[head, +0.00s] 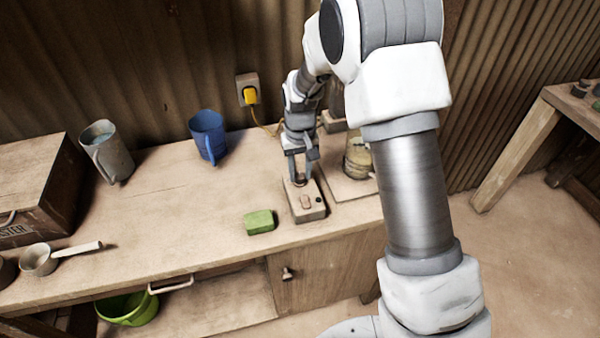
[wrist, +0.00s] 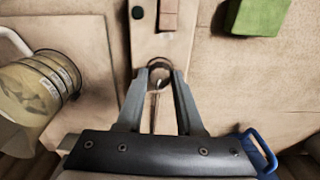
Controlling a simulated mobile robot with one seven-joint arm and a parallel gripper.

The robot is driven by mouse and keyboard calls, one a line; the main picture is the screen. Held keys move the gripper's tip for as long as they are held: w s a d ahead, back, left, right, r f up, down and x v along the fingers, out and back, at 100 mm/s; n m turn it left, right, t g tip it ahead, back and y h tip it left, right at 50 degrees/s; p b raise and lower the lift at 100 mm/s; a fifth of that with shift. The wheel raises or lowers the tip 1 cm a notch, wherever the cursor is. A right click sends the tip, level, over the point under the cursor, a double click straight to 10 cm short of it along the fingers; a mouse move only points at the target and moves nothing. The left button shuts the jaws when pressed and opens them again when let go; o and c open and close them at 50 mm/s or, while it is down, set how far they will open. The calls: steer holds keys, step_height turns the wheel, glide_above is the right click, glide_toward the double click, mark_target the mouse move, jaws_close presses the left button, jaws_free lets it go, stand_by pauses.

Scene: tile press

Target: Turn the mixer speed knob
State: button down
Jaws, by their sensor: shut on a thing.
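A small beige control box (head: 311,213) sits near the front edge of the bench, with a reddish rocker and a dark round button on its top. My gripper (head: 297,179) reaches down from above to the back part of this box. In the wrist view its two fingertips (wrist: 160,77) are closed around the round dark speed knob (wrist: 160,71), one on each side. A pale mark shows on the knob. The fingers partly hide the knob, and in the head view they cover most of it. The box also shows in the wrist view (wrist: 150,43).
A green sponge-like block (head: 259,222) lies just left of the box. A glass jar (head: 357,158) stands on a board to the right. A blue jug (head: 208,137) and a grey jug (head: 106,152) stand at the back. The middle-left bench is clear.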

mark_target(300, 175)
steer(key=m, duration=0.5)
steer(key=shift+m, duration=2.4)
steer(key=c, duration=0.5)
jaws_free()
steer(key=shift+c, duration=0.2)
step_height(300, 175, up, 18)
steer(key=p, duration=0.1)
steer(key=shift+f, duration=0.25)
